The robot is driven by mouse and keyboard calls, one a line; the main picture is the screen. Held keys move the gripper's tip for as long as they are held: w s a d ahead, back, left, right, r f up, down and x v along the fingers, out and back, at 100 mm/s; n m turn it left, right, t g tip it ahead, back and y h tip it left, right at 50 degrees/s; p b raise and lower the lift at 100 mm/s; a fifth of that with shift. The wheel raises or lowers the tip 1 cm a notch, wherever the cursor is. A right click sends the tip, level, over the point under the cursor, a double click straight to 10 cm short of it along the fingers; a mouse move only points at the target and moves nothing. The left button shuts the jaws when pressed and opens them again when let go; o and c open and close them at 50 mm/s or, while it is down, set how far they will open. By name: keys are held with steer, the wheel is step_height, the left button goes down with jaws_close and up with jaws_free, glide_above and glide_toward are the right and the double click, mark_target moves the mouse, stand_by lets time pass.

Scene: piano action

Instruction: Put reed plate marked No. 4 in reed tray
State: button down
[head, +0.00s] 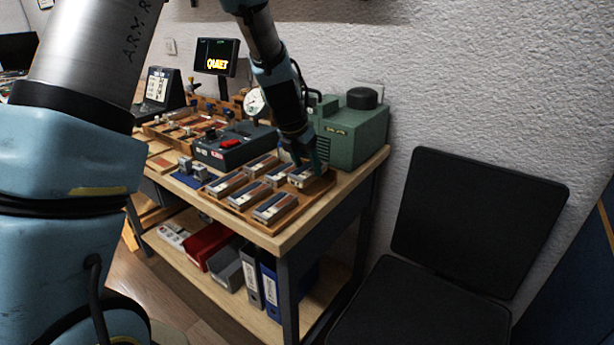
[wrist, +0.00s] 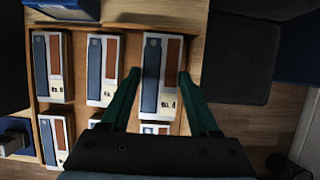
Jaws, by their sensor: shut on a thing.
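My gripper (wrist: 159,76) is shut on a pale block-shaped reed plate (wrist: 150,76) with a blue strip and a brown strip. Its small label appears to read No. 4. My green fingers press on its two long sides. In the head view the held plate (head: 309,177) is at the far right corner of the wooden reed tray (head: 242,213). In the wrist view it lies within the tray's outline, beside the right wall, and looks slightly larger than its neighbours. I cannot tell whether it touches the tray floor.
Several similar plates stand in the tray, such as one at the left (wrist: 54,68) and one in the middle (wrist: 103,71). A green machine (head: 352,130) stands close behind the tray. A dark device with a red part (head: 233,143) is to the left. A black chair (head: 480,220) stands right.

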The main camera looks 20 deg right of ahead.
mark_target(305, 170)
steer(key=shift+f, duration=1.6)
steer(key=shift+c, duration=0.6)
jaws_free()
steer(key=shift+f, duration=0.1)
steer(key=v, duration=1.2)
steer(key=s+a+f+m+y, duration=0.1)
steer(key=s+a+m, duration=0.2)
steer(key=a+m, duration=0.5)
steer(key=s+a+f+m+y, duration=0.1)
steer(key=s+a+f+m, duration=0.1)
steer(key=a+m, duration=0.6)
steer(key=s+a+f+m+y, duration=0.1)
steer(key=s+a+m, duration=0.2)
steer(key=a+m, duration=0.6)
steer(key=a, duration=0.7)
steer(key=shift+s+a+f+g+y, duration=0.25)
steer(key=shift+s+a+g+y, duration=0.05)
steer(key=shift+s+y, duration=0.1)
